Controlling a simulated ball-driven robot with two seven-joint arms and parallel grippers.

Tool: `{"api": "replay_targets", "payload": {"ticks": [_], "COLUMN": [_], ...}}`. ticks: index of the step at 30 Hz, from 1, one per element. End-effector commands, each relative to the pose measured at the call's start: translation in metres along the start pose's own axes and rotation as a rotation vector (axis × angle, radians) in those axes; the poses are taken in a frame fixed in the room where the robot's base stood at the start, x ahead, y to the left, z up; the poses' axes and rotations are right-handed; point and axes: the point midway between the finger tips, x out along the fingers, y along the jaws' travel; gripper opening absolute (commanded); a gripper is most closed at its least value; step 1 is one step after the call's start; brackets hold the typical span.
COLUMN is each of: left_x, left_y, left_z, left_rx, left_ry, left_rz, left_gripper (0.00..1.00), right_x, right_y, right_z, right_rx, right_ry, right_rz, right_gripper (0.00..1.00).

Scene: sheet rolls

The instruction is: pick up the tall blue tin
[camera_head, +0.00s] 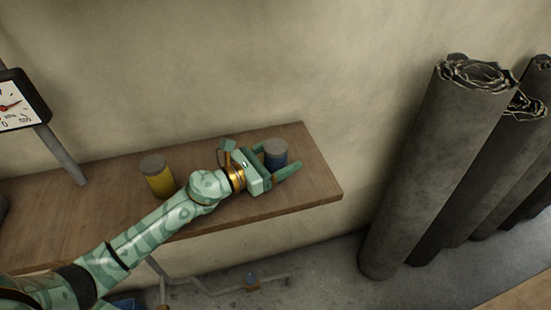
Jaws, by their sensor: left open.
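The tall blue tin (275,157) stands upright near the right end of the wooden shelf, with a grey lid on top. My left gripper (292,161) is open, with its fingers pointing right. The tin shows at the palm, between the two fingers or just behind them; I cannot tell whether they touch it. The tin's lower part is hidden by the gripper. My right gripper is not in view.
A yellow tin (158,178) with a grey lid stands left of my left wrist. The wooden shelf (318,188) ends just right of the gripper. A dial gauge (18,102) stands at the left. Tall dark sheet rolls (430,165) stand on the floor at the right.

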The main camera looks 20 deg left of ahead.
Motion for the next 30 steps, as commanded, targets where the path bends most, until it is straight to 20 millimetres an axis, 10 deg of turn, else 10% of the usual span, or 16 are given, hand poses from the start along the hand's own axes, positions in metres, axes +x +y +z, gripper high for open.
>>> {"api": "replay_targets", "payload": {"ticks": [9, 16, 30], "left_x": [0.010, 0.010, 0.010], "left_y": [0.000, 0.000, 0.000], "left_z": [-0.001, -0.001, 0.022], "left_rx": [-0.001, -0.001, 0.003], "left_ry": [0.001, 0.001, -0.003], "left_rz": [-0.001, -0.001, -0.001], "left_gripper": [0.75, 0.17, 0.17], "right_x": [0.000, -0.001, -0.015], "right_y": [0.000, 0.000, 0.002], "right_z": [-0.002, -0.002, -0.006], "right_rx": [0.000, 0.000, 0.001], "right_ry": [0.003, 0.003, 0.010], "right_rz": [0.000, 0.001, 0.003], "right_gripper": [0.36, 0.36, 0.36]}}
